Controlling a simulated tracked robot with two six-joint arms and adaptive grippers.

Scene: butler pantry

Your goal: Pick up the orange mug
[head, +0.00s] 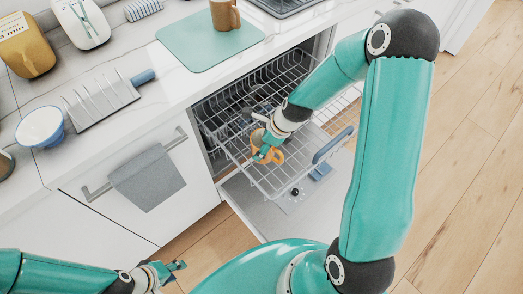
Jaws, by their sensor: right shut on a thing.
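The orange mug (276,157) is at the upper rack of the open dishwasher, near the middle of the head view. My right gripper (264,155) reaches down from the right and is shut on the mug, covering part of it. I cannot tell whether the mug still touches the rack wires. My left gripper (176,267) is low at the left, in front of the cabinets and far from the mug. Its fingers are too small to tell whether they are open or shut.
The dishwasher rack (265,185) is pulled out above the lowered door (250,205). On the counter are a green mat (190,45) with a brown mug (224,15), a plate rack (100,105), a blue-white bowl (40,128) and canisters. A grey towel (147,180) hangs below.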

